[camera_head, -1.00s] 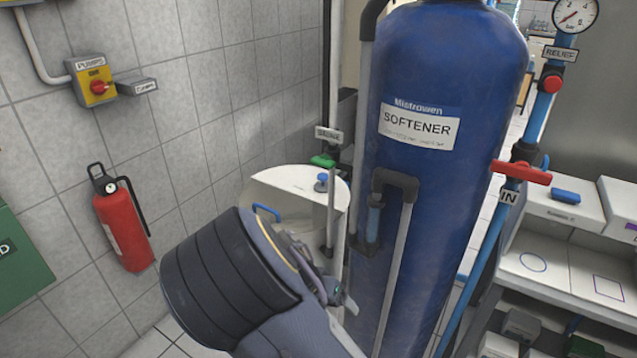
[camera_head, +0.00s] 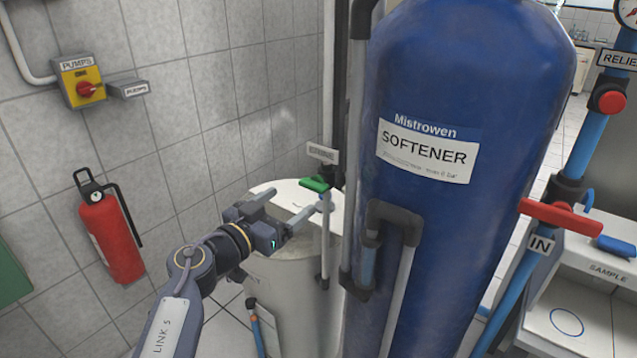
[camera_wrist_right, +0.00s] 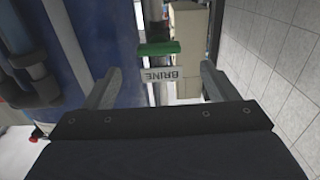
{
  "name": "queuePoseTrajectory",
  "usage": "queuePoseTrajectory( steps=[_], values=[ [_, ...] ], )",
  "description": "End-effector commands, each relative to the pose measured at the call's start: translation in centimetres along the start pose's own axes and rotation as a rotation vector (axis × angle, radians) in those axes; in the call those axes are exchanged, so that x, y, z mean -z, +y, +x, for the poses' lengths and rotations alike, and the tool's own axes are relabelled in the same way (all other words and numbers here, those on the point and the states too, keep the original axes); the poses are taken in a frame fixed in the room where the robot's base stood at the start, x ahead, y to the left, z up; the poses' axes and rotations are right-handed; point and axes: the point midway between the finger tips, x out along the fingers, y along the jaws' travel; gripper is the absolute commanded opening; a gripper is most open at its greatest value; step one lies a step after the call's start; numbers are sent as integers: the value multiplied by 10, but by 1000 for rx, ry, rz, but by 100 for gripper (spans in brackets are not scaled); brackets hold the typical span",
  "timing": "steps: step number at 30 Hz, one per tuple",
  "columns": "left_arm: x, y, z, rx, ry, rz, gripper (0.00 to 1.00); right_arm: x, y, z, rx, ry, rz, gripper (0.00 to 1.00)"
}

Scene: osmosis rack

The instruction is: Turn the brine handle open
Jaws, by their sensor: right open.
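The green brine handle (camera_head: 315,184) sits on a thin vertical pipe above the white brine tank (camera_head: 285,290), left of the blue softener vessel. It lies roughly crosswise to the pipe. A grey BRINE label (camera_head: 322,153) is just above it. My right gripper (camera_head: 287,207) is open and empty, just left of and a little below the handle in the head view. In the right wrist view, the handle (camera_wrist_right: 158,48) shows beyond and between the two spread fingers (camera_wrist_right: 157,84), apart from them, with the BRINE label (camera_wrist_right: 165,73) beside it. My left gripper is not in view.
The blue softener vessel (camera_head: 440,230) stands close right of the handle, with a grey side pipe (camera_head: 395,270) in front. A red inlet handle (camera_head: 560,216) is farther right. A tiled wall, pump switch (camera_head: 82,82) and fire extinguisher (camera_head: 108,235) are at left.

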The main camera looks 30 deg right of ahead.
Motion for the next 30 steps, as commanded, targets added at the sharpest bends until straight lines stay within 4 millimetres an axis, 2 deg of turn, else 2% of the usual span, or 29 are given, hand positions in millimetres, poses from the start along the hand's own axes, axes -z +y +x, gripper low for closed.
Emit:
queuePoseTrajectory(
  steps=[12,17,24,25,30],
  values=[
    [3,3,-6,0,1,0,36,-1,2,63,-6,-4,-3,80],
    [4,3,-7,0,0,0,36,-1,2,73,-5,-4,-2,80],
    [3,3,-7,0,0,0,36,-1,2,74,-4,-4,-2,80],
    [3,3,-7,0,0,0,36,-1,2,74,-4,-4,-2,79],
    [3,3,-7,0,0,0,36,-1,2,74,-4,-4,-2,56]
  ],
)
